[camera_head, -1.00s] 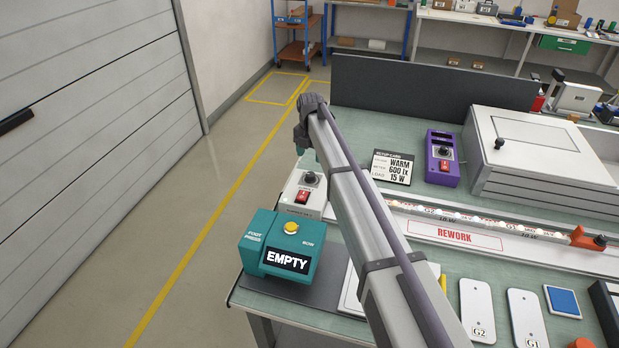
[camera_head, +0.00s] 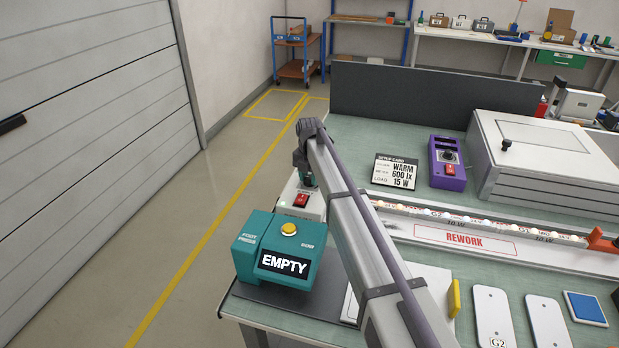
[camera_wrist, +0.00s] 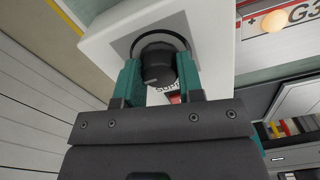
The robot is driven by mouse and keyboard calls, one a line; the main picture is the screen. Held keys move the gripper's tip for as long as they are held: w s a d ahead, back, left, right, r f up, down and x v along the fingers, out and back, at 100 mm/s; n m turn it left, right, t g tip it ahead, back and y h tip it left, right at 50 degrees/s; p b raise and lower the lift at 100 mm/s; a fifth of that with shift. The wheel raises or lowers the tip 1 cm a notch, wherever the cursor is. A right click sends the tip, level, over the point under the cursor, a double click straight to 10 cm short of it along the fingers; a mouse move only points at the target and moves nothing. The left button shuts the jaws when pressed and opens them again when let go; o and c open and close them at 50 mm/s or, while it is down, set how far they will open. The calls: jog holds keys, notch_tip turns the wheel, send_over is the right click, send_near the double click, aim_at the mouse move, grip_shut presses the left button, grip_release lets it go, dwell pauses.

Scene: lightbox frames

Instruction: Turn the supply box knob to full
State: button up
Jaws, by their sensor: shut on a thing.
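The supply box is a white box (camera_head: 290,207) with a red switch (camera_head: 301,200), behind the teal foot press box on the left of the bench. Its black knob is hidden by my gripper (camera_head: 306,182) in the head view. In the wrist view the black round knob (camera_wrist: 158,62) sits on a grey plate on the white box (camera_wrist: 107,45). My gripper's teal fingers (camera_wrist: 157,82) are on either side of the knob, shut on it. Part of the lettering and the red switch show below the knob. The knob's pointer position cannot be read.
The teal foot press (camera_head: 268,225) with a yellow button and "EMPTY" display stands in front. A setup card (camera_head: 396,171), a purple box (camera_head: 446,165) and a lit strip (camera_head: 480,222) lie to the right. My arm crosses the bench.

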jog(key=c, duration=0.4)
jog(key=shift+o, duration=0.2)
